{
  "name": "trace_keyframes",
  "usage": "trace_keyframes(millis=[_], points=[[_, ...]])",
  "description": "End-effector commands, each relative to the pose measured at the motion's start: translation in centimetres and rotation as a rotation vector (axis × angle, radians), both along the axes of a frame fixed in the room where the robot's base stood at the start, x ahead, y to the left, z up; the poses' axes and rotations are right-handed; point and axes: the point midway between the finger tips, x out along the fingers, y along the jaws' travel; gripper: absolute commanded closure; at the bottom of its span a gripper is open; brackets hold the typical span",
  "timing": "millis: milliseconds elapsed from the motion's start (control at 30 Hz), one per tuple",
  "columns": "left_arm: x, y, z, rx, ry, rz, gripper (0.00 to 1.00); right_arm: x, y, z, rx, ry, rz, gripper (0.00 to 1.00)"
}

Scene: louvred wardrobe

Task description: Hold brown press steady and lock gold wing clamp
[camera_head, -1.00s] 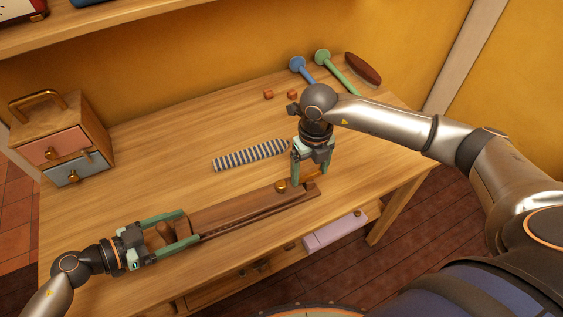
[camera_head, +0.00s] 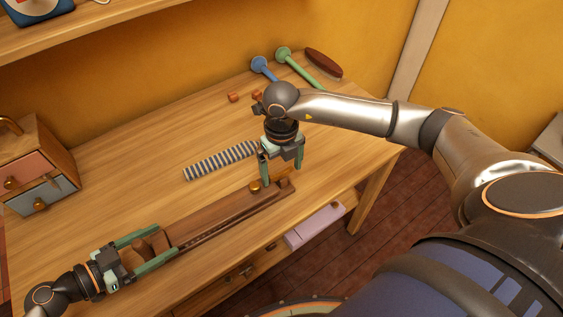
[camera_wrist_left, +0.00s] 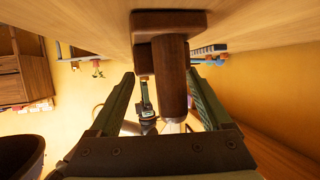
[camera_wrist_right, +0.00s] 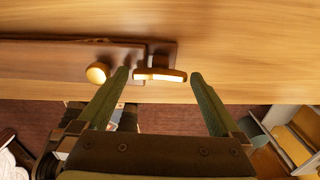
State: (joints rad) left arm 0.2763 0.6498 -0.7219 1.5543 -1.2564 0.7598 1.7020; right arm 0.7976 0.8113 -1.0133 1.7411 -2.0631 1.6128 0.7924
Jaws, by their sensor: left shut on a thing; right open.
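The brown press (camera_head: 215,222) is a long dark wooden bar lying along the table's front part. My left gripper (camera_head: 166,242) is shut on the press's upright brown post (camera_wrist_left: 170,75) at the left end; a finger shows on each side of it. The gold wing clamp (camera_wrist_right: 160,75) is a short gold bar on a dark block at the press's right end. My right gripper (camera_head: 281,172) is open and points down over that end. Its fingertips (camera_wrist_right: 161,73) are on either side of the wing, apart from it. A round gold knob (camera_wrist_right: 97,73) sits beside the wing.
A striped strip (camera_head: 221,160) lies behind the press. A small drawer box (camera_head: 40,170) stands at the left. Orange cubes (camera_head: 233,97), blue and green tools (camera_head: 300,68) and a brown brush (camera_head: 323,63) are at the back.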

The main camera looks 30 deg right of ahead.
Motion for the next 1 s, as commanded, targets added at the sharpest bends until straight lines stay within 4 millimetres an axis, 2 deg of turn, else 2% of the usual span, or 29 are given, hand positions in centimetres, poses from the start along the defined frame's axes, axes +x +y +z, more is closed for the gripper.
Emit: trace_keyframes(millis=[33, 167, 400, 600, 800, 1000], points=[[-0.2, 0.2, -0.6, 0.010, 0.011, 0.003, 1.00, 0.0, 0.0, 0.2, 0.000, -0.002, 0.000, 0.00], [-0.2, 0.2, -0.6, 0.010, 0.011, 0.003, 1.00, 0.1, 0.0, 1.7, 0.000, -0.005, 0.001, 0.00], [-0.2, 0.3, -0.6, 0.010, 0.012, 0.003, 1.00, 0.2, 0.0, 6.9, 0.001, -0.007, 0.001, 0.00], [-0.2, 0.3, -0.7, 0.010, 0.012, 0.003, 1.00, 0.1, 0.0, 10.4, 0.001, -0.004, 0.000, 0.00], [-0.2, 0.3, -0.7, 0.010, 0.012, 0.003, 1.00, 0.1, 0.0, 11.9, 0.001, -0.003, 0.000, 0.00], [-0.2, 0.3, -0.7, 0.010, 0.013, 0.002, 1.00, 0.1, 0.0, 12.0, 0.001, -0.002, 0.000, 0.00]])
